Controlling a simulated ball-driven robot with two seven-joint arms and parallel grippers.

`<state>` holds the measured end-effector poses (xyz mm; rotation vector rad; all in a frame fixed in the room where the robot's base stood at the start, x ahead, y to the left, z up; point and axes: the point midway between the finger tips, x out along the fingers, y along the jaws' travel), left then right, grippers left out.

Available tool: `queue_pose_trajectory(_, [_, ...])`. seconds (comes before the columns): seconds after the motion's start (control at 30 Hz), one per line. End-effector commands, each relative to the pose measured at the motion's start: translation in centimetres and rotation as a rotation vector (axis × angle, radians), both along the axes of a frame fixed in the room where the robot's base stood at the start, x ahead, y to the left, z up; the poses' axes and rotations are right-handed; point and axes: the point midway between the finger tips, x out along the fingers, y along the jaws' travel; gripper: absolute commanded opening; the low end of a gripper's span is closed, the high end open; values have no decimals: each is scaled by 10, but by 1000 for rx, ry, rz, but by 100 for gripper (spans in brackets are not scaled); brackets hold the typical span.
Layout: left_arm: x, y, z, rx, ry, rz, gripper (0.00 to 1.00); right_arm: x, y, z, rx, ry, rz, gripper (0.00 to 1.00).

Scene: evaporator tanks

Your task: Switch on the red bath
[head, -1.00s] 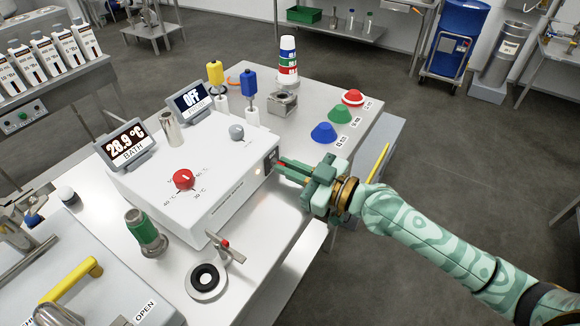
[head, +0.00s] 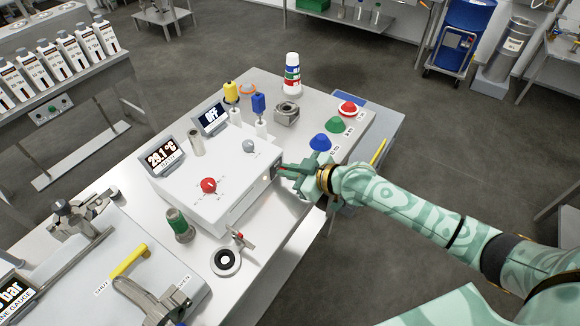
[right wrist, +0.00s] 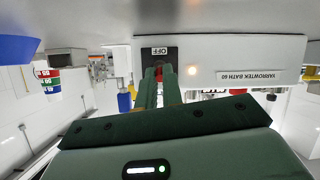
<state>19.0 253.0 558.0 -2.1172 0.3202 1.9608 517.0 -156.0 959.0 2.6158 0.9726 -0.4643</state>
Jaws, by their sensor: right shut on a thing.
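The white bath (head: 225,190) has a red knob (head: 209,185) on top and a display (head: 163,157) reading 29.1 °C. My right gripper (head: 279,171) reaches the bath's right-hand side face. In the right wrist view, its fingers (right wrist: 158,80) are shut on a small red switch part (right wrist: 159,73) at a dark plate with an "OFF" mark (right wrist: 160,51). The fingers partly hide the switch. My left gripper is out of view.
A second display (head: 211,118) reads OFF behind the bath. Blue (head: 320,143), green (head: 335,125) and red (head: 348,109) domes stand to the right near the arm. A round stand (head: 226,261) with a red-tipped tap is in front.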

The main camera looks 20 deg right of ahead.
Motion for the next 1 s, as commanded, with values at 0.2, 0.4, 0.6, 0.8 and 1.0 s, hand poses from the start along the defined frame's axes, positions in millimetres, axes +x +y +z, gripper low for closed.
queue_pose_trajectory(0.2, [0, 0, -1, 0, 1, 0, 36, 1, 0, 1, 2, -4, -1, 27])
queue_pose_trajectory(0.4, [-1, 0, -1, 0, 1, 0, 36, 0, 0, 1, 1, -3, 0, 30])
queue_pose_trajectory(0.6, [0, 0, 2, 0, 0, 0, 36, -5, -5, 3, 0, -1, -1, 30])
queue_pose_trajectory(0.8, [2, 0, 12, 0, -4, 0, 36, -36, -30, 22, -5, -3, 0, 30])
queue_pose_trajectory(1.0, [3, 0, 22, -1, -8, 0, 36, -76, -61, 44, -6, -1, 1, 30])
